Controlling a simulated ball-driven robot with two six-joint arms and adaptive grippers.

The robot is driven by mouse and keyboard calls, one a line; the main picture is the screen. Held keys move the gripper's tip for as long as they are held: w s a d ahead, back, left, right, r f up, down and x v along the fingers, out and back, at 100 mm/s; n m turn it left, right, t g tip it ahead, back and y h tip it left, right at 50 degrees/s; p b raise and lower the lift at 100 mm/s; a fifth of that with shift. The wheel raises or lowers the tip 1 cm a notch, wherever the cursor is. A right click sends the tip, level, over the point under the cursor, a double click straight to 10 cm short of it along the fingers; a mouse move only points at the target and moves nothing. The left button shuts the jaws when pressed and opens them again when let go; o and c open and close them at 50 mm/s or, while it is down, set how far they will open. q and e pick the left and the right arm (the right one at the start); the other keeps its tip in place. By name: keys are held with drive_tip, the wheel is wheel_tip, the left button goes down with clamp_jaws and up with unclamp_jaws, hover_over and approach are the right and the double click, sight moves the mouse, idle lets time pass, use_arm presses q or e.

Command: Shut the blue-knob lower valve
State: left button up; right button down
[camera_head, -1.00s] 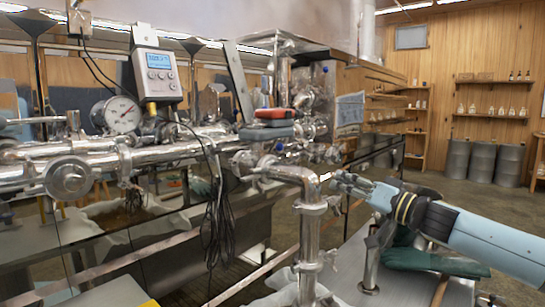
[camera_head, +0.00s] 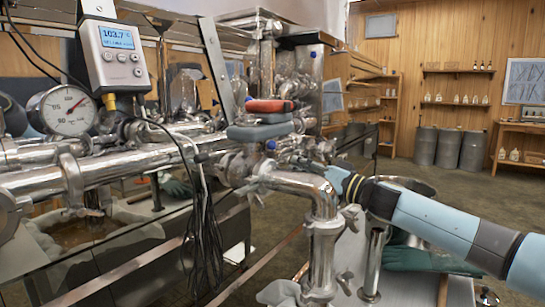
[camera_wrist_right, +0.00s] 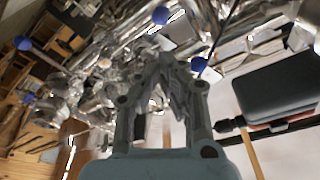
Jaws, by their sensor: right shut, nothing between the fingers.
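In the head view, a small blue knob (camera_head: 271,145) sits on the steel pipework below the red and grey handles. Another blue knob (camera_head: 313,54) is higher up. The right wrist view shows several blue knobs, one at top centre (camera_wrist_right: 161,14) and one just right of the fingers (camera_wrist_right: 198,64). I cannot tell which belongs to the lower valve. My right gripper (camera_head: 303,164) reaches in from the right, behind the steel elbow pipe, its fingers partly lost among the fittings. In the wrist view its fingers (camera_wrist_right: 170,60) are closed together and empty. My left gripper is not seen.
The elbow pipe (camera_head: 322,215) stands close in front of my right gripper. A red handle (camera_head: 270,105) and a grey handle (camera_head: 262,131) stick out above. A dial gauge (camera_head: 68,111) and a digital display box (camera_head: 117,57) are at left. Black cables (camera_head: 204,230) hang centrally.

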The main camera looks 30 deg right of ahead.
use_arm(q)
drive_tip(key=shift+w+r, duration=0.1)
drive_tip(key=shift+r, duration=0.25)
use_arm(e)
drive_tip(key=x, duration=0.8)
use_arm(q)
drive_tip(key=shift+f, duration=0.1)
use_arm(e)
drive_tip(key=shift+f, duration=0.25)
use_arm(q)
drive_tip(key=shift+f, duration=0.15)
use_arm(e)
drive_tip(key=shift+s+a+f+n, duration=0.1)
drive_tip(key=shift+f+n, duration=0.05)
drive_tip(key=shift+n, duration=0.35)
